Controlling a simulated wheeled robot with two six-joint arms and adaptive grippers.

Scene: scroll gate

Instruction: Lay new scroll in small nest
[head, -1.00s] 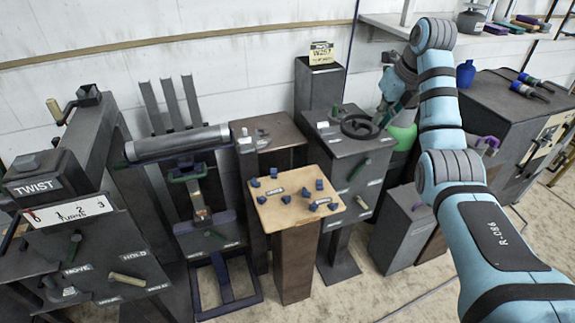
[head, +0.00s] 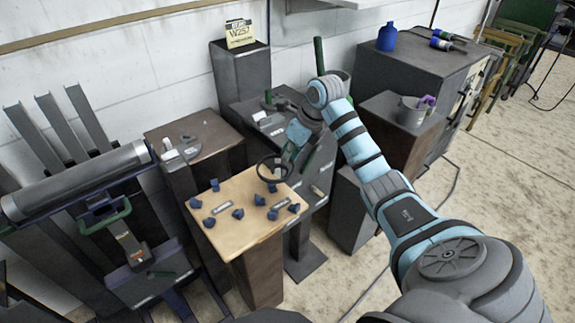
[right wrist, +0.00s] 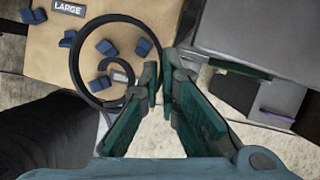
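The new scroll (head: 258,170) is a dark spiral ring in the head view, above the right part of the tan table (head: 235,245). It also shows in the right wrist view (right wrist: 72,65). My right gripper (right wrist: 163,75) is shut on its rim and seems to hold it above the top; in the head view the gripper (head: 290,158) is partly hidden. Blue blocks stand around two labels. The left one (head: 224,207) reads LARGE in the wrist view (right wrist: 68,8). The small nest is probably the blocks around the right label (head: 279,205), partly covered by the scroll. My left gripper is not in view.
A grey pedestal (head: 240,75) with a W257 sign stands behind. A brown-topped stand (head: 190,140) is left of the tan table. A long roller (head: 80,180) is at far left. A stand with a bucket (head: 410,112) is at right. Open floor lies front right.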

